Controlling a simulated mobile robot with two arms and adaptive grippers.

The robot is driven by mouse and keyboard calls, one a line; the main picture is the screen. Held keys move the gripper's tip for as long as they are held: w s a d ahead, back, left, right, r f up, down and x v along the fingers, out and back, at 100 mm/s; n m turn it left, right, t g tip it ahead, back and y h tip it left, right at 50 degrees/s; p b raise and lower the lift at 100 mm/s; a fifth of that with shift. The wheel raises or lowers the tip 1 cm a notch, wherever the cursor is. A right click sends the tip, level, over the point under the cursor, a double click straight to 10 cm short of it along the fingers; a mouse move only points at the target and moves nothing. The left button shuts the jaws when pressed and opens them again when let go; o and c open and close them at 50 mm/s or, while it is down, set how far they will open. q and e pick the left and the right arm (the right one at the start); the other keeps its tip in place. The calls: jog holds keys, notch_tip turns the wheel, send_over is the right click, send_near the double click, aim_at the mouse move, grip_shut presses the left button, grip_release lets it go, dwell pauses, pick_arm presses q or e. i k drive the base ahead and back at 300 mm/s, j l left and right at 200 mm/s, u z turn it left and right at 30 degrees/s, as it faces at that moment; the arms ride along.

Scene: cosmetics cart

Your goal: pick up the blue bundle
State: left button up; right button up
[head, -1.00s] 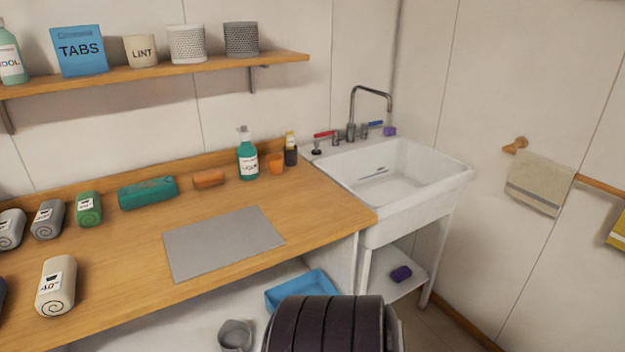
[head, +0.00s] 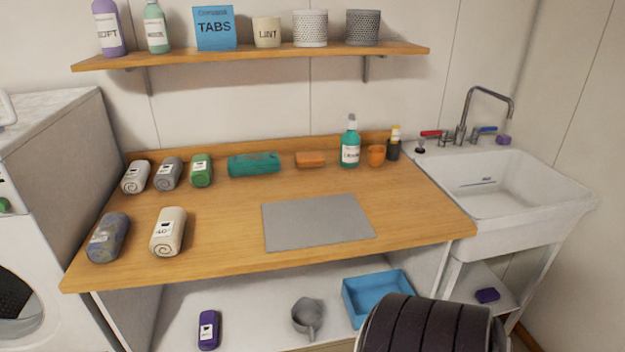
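A slate-blue rolled bundle (head: 108,238) with a white label lies at the front left corner of the wooden counter (head: 220,236). It is the bluest of the rolled bundles on the counter. A cream bundle (head: 169,233) lies to its right, with a gap between them. A white bundle (head: 136,177), a grey bundle (head: 168,174) and a green bundle (head: 201,171) lie in a row behind. Neither gripper is in view. Only a dark ribbed part of my own arm shows at the bottom right.
A grey mat (head: 317,222) lies on the counter. A teal case (head: 253,165), an orange block (head: 310,160) and a teal bottle (head: 350,146) stand at the back. Below are a purple bundle (head: 208,330), a grey scoop (head: 308,317) and a blue bin (head: 378,297). A washer (head: 45,200) stands left, a sink (head: 510,190) right.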

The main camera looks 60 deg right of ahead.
aim_at(104, 244)
jog(key=i+l+z, duration=0.1)
jog(key=l, duration=0.35)
jog(key=i+l+z, duration=0.1)
jog(key=l, duration=0.3)
jog(key=i+l+z, duration=0.1)
jog(key=l, duration=0.35)
jog(key=i+l+z, duration=0.1)
jog(key=l, duration=0.3)
